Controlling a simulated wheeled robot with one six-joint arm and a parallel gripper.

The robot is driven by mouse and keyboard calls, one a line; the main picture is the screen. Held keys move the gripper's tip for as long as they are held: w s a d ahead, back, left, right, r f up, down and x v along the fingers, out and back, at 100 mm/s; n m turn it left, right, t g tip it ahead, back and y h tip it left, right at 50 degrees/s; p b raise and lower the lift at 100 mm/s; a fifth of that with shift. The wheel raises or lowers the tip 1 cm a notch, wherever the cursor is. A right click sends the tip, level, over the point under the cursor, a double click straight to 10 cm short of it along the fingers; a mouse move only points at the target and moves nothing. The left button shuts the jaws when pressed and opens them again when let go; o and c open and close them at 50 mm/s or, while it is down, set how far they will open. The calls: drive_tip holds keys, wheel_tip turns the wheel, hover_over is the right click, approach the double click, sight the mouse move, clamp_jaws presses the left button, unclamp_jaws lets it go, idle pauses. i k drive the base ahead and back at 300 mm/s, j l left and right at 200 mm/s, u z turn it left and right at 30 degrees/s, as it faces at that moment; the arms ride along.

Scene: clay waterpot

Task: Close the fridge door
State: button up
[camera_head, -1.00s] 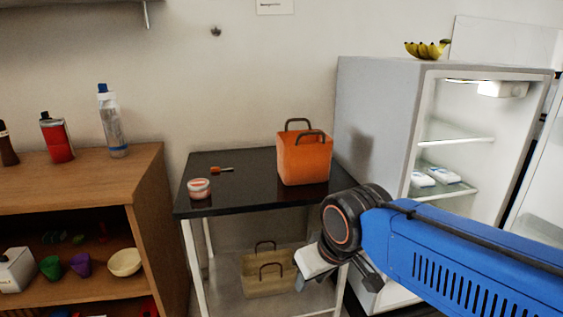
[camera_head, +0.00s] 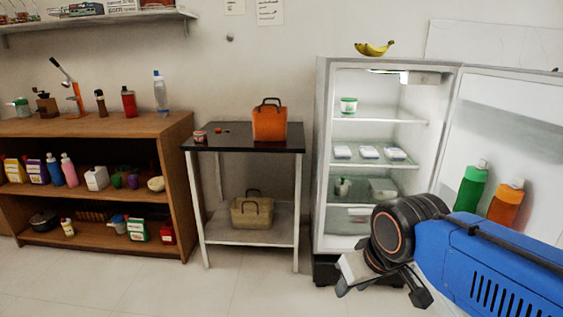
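The white fridge (camera_head: 321,150) stands open right of centre, facing me. Its door (camera_head: 505,115) is swung wide to the right, hinged on the fridge's right side. The inner door face shows a green bottle (camera_head: 471,187) and an orange bottle (camera_head: 506,205). The shelves hold white packs and a green-and-white tub (camera_head: 348,105). My gripper (camera_head: 385,292) is low at the right, in front of the fridge's lower part in the picture. Its fingers are spread apart with nothing between them. My blue arm hides the door's lower part.
A black-topped table (camera_head: 240,146) with an orange basket (camera_head: 269,123) stands left of the fridge. A wooden shelf unit (camera_head: 100,128) full of goods is farther left. Bananas (camera_head: 374,48) lie on the fridge top. The tiled floor (camera_head: 220,288) in front is clear.

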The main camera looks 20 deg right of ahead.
sight(510, 118)
drive_tip(key=k+l, duration=0.3)
drive_tip(key=l, duration=0.2)
drive_tip(key=k+l+u, duration=0.1)
drive_tip(key=k+l, duration=0.2)
drive_tip(key=l, duration=0.15)
drive_tip(key=k+l, duration=0.3)
drive_tip(key=l, duration=0.2)
drive_tip(key=k+l+u, duration=0.1)
drive_tip(key=k+l, duration=0.2)
drive_tip(key=l, duration=0.6)
drive_tip(key=k+l, duration=0.15)
drive_tip(key=l, duration=0.75)
drive_tip(key=k+l+u, duration=0.1)
drive_tip(key=l, duration=0.35)
drive_tip(key=k+l, duration=0.15)
drive_tip(key=l, duration=0.3)
drive_tip(key=i+l+u, duration=0.25)
drive_tip(key=l, duration=0.4)
drive_tip(key=i+l+u, duration=0.25)
drive_tip(key=l, duration=0.45)
drive_tip(key=k+j+z, duration=0.15)
drive_tip(key=k+j, duration=0.15)
drive_tip(key=j, duration=0.2)
drive_tip(key=k+j+z, duration=0.15)
drive_tip(key=k+j, duration=0.15)
drive_tip(key=j, duration=0.2)
